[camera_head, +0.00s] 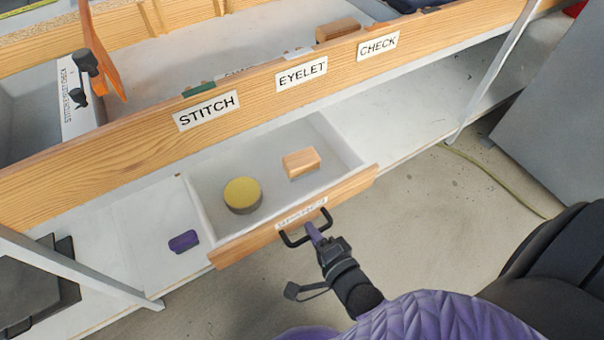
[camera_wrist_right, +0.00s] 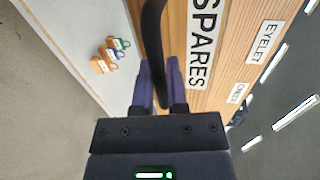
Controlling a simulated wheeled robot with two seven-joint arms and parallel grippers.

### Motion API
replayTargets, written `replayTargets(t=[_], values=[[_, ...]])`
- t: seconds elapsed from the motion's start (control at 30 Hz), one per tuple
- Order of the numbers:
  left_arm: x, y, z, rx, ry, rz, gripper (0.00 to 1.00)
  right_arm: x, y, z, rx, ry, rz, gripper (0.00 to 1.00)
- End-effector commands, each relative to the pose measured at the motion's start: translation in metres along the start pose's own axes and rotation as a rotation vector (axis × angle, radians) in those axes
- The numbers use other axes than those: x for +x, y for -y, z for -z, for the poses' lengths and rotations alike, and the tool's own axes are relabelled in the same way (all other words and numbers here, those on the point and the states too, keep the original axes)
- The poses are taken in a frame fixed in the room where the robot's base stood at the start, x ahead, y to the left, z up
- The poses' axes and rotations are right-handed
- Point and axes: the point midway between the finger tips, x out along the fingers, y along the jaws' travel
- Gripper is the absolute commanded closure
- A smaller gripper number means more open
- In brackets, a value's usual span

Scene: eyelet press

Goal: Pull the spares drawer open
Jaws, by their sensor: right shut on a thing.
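The spares drawer (camera_head: 218,250) is pulled out below the bench front, its white inside visible from above. Its wooden front carries a label and a black bar handle (camera_head: 290,241). Inside lie a round yellow-topped tin (camera_head: 242,195) and a wooden block (camera_head: 301,162), apart from each other. My right gripper (camera_head: 315,232) is shut on the handle. In the right wrist view its purple fingers (camera_wrist_right: 158,85) close around the black handle (camera_wrist_right: 152,40), beside the SPARES label (camera_wrist_right: 201,40). My left gripper is not in view.
A wooden bench rail with STITCH (camera_head: 206,110), EYELET (camera_head: 302,74) and CHECK (camera_head: 378,45) labels runs above the drawer. A purple object (camera_head: 184,241) lies on the white shelf left of the drawer. Grey slanted legs flank it. The floor in front is mostly clear, with a cable (camera_head: 495,180) at right.

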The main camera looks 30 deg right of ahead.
Motion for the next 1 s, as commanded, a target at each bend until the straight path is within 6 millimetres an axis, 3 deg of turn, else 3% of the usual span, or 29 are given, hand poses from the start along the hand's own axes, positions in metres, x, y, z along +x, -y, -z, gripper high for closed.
replayTargets(t=[0.2, 0.63, 0.67, 0.8, 1.0], values=[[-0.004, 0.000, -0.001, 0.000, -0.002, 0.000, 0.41, -0.015, -0.003, 0.000, 0.000, 0.000, -0.002, 1.00], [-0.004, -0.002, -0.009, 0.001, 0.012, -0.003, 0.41, -0.017, -0.004, 0.000, 0.000, 0.000, -0.002, 1.00], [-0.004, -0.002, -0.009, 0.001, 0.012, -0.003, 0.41, -0.017, -0.004, 0.000, 0.000, 0.000, -0.002, 0.79], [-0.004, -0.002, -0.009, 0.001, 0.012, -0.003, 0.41, -0.017, -0.004, 0.000, 0.000, 0.000, -0.001, 0.50], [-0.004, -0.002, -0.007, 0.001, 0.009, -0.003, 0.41, -0.017, -0.004, 0.000, 0.000, 0.000, 0.000, 0.50]])
